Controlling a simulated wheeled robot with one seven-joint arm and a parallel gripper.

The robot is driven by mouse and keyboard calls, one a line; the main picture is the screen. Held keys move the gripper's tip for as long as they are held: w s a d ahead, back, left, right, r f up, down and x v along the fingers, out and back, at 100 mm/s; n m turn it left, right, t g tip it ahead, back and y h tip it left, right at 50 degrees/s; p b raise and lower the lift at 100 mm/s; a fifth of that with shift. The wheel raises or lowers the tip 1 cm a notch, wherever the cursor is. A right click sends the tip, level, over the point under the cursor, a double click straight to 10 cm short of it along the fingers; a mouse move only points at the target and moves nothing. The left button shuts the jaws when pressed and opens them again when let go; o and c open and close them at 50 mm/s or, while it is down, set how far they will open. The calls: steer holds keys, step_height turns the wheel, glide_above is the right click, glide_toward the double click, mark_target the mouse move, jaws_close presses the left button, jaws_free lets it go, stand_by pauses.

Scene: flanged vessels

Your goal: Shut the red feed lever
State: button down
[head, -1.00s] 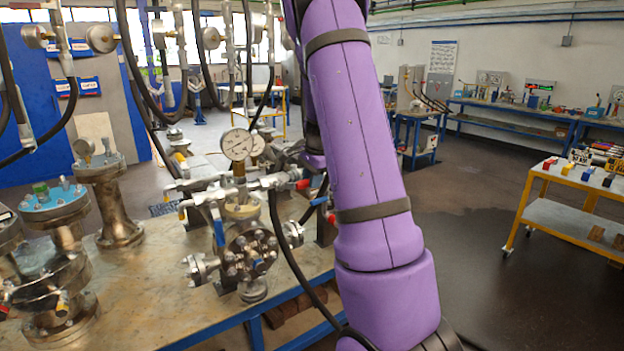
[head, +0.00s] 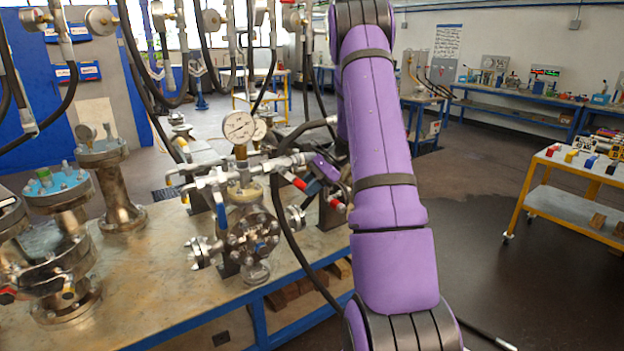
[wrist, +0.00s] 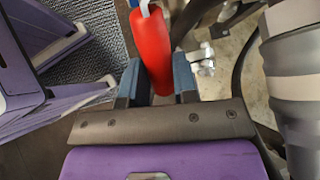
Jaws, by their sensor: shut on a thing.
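The red feed lever (wrist: 152,42) shows in the wrist view as a red grip on a pale metal stem. My gripper (wrist: 158,84) is shut on it, with one blue-grey finger on each side of the red grip. In the head view my gripper (head: 318,180) is small and partly hidden by my arm, at the right side of the flanged vessel (head: 250,238). Red handles show close by it, and I cannot tell there which one is held.
A pressure gauge (head: 239,127) stands on top of the vessel. A black hose (head: 284,225) hangs in front of it. More flanged vessels (head: 120,190) stand at the left of the bench. A yellow trolley (head: 580,200) stands at the right, with clear floor between.

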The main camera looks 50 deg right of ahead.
steer(key=w+a+f+m+t+y, duration=0.1)
steer(key=a+f+t+y, duration=0.2)
steer(key=a+y, duration=0.3)
steer(key=shift+w+f+y, duration=0.25)
steer(key=shift+f+y, duration=0.05)
steer(key=shift+y, duration=0.7)
steer(key=c, duration=0.9)
jaws_free()
steer(key=shift+a, duration=0.1)
steer(key=v, duration=1.1)
